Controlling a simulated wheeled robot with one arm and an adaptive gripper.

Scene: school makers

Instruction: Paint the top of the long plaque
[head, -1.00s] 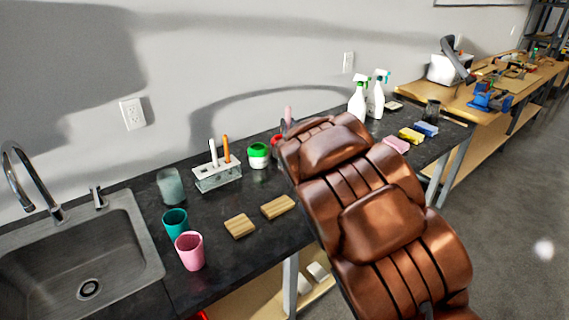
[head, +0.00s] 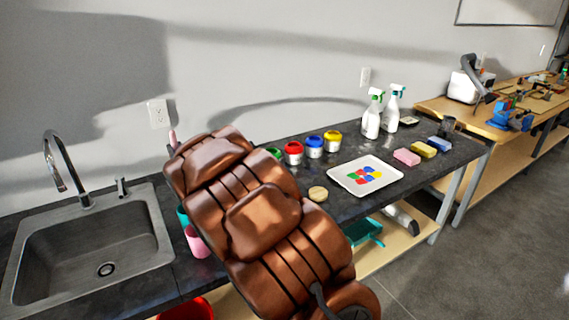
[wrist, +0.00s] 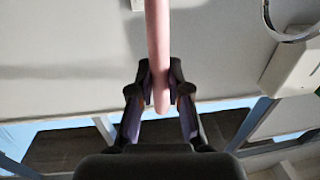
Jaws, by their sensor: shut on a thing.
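My gripper (wrist: 161,92) is shut on a slim pink brush-like stick (wrist: 158,40), which stands up between the fingers in the wrist view. Its pink tip (head: 172,137) shows past my arm in the head view, near the wall. Its painting end cannot be made out. A small pale round wooden piece (head: 318,193) lies on the black counter (head: 345,206), just right of my arm. The long plaque cannot be picked out now; my arm covers that part of the counter. A white tray (head: 338,175) carries red, green, blue and yellow paint patches.
Green (head: 273,152), red (head: 293,153), blue (head: 314,147) and yellow (head: 332,141) paint jars stand along the back. Spray bottles (head: 371,118) and sponges (head: 407,157) are to the right. A sink (head: 90,240) is at left. A pink cup (head: 197,243) is partly hidden by my arm.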

